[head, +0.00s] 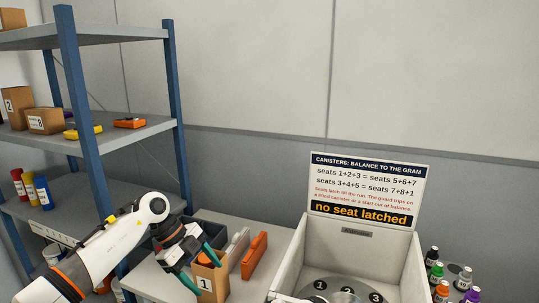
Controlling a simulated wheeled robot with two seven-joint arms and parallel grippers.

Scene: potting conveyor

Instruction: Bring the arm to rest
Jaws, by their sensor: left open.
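My left arm (90,258) reaches in from the lower left. My left gripper (203,274) has green fingers spread apart, pointing down and to the right. It is open, and I see nothing held between the fingers. The fingers are at or just above a small cardboard box labelled 1 (207,284) on the table. I cannot tell whether they touch it. My right gripper is not in view.
An orange block (255,254) and a dark bin (212,231) are close to the gripper. A white open machine (284,270) with numbered seats stands right, under a sign reading "no seat latched" (367,193). Several bottles (437,272) stand beyond it. A blue-posted shelf (85,110) rises left.

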